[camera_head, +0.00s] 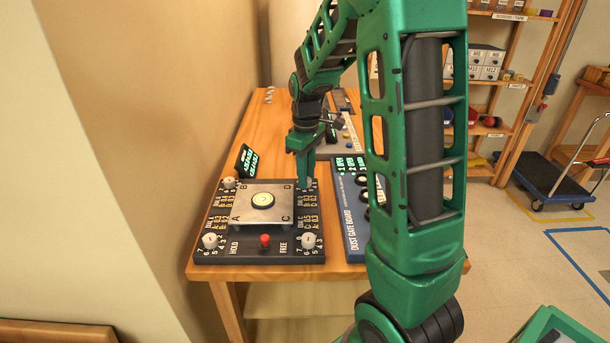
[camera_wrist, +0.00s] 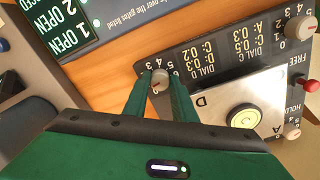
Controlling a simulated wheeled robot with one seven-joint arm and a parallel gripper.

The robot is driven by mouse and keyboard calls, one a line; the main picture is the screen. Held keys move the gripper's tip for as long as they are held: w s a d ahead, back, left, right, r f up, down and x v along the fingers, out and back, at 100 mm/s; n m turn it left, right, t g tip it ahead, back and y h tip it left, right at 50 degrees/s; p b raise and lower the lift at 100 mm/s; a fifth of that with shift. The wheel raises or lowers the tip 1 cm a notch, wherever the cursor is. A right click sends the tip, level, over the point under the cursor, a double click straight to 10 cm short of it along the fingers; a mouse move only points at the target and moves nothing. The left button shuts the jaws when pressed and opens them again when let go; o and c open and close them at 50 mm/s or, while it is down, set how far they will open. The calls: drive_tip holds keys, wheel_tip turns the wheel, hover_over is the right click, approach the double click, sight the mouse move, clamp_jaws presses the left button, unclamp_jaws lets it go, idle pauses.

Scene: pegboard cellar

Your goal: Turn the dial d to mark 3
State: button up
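Dial d (camera_head: 307,184) is a small pale knob at the far right corner of a black panel (camera_head: 285,257). In the wrist view the dial (camera_wrist: 160,79) sits between my two fingertips. My gripper (camera_head: 304,180) points down over it, with green fingers (camera_wrist: 161,84) on either side. I cannot tell whether they touch the knob. Numbers show around it in the wrist view, but the fingers cover part of the scale and its setting is unreadable. The panel's silver plate (camera_head: 240,214) carries corner letters and a round yellowish-white piece (camera_head: 263,200).
Other dials stand at the panel's near right (camera_head: 308,240), near left (camera_head: 210,240) and far left (camera_head: 229,183). A red lever (camera_head: 265,240) stands between HOLD and FREE. A small green-lit display (camera_head: 247,160) stands behind. A blue gate board (camera_head: 350,225) lies right, partly behind my arm.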

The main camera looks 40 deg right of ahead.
drive_tip(key=c, duration=0.3)
drive_tip(key=shift+d, duration=0.25)
drive_tip(key=shift+a, duration=0.15)
drive_tip(key=shift+m, duration=0.3)
drive_tip(key=m, duration=0.7)
drive_tip(key=shift+a, duration=0.1)
drive_tip(key=m, duration=0.4)
drive_tip(key=shift+m, duration=2)
